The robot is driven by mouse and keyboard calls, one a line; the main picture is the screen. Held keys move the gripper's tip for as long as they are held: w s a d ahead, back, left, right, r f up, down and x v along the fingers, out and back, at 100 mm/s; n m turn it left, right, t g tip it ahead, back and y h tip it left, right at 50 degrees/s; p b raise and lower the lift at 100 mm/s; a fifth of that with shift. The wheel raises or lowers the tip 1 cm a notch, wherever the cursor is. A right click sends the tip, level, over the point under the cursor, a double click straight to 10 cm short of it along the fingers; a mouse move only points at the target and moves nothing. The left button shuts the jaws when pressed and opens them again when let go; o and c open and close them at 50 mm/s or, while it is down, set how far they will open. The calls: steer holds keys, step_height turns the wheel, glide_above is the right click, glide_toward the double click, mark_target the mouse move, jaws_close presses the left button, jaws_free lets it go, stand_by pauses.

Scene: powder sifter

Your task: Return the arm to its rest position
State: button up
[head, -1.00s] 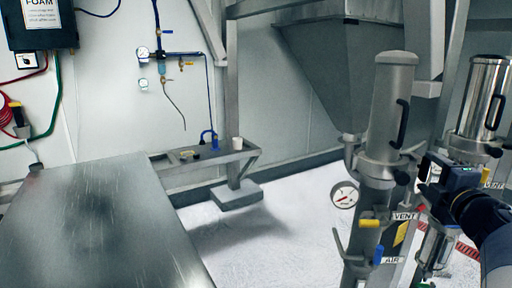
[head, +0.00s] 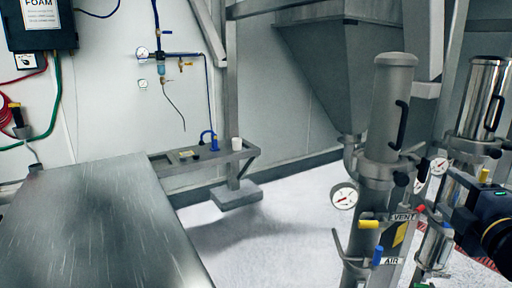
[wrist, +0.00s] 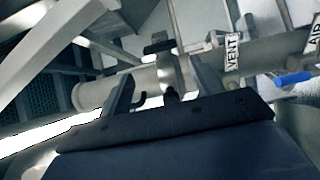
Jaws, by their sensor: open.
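My arm's dark wrist (head: 490,212) shows at the right edge of the head view, in front of the right-hand steel cylinder's lower part; the fingers cannot be made out there. In the wrist view my gripper (wrist: 162,88) shows two grey fingers apart with nothing held between them. Beyond the fingers lies a pale steel cylinder body with a dark clamp knob (wrist: 158,44). The VENT label (wrist: 232,52) is to the right of the fingers, with the blue-handled AIR valve (wrist: 296,77) farther right.
Two steel cylinders (head: 388,110) with black handles stand at the right, with gauges (head: 344,196) and yellow and blue valves (head: 369,224) below. A steel table (head: 95,225) fills the left front. A hopper (head: 345,70) hangs behind. The white floor (head: 270,240) between is clear.

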mark_target(426, 173)
steer(key=w, duration=0.8)
steer(key=shift+w+d+f, duration=0.1)
steer(key=shift+w+d, duration=0.15)
steer(key=shift+s+r+m+p, duration=0.25)
steer(key=shift+m+p, duration=0.4)
steer(key=shift+m, duration=0.45)
steer(key=m+p, duration=0.2)
steer(key=m, duration=0.4)
steer(key=m+p, duration=0.2)
steer(key=m, duration=0.2)
steer(key=shift+f+m, duration=0.1)
steer(key=shift+m, duration=0.3)
steer(key=m, duration=0.5)
steer(key=shift+f, duration=0.1)
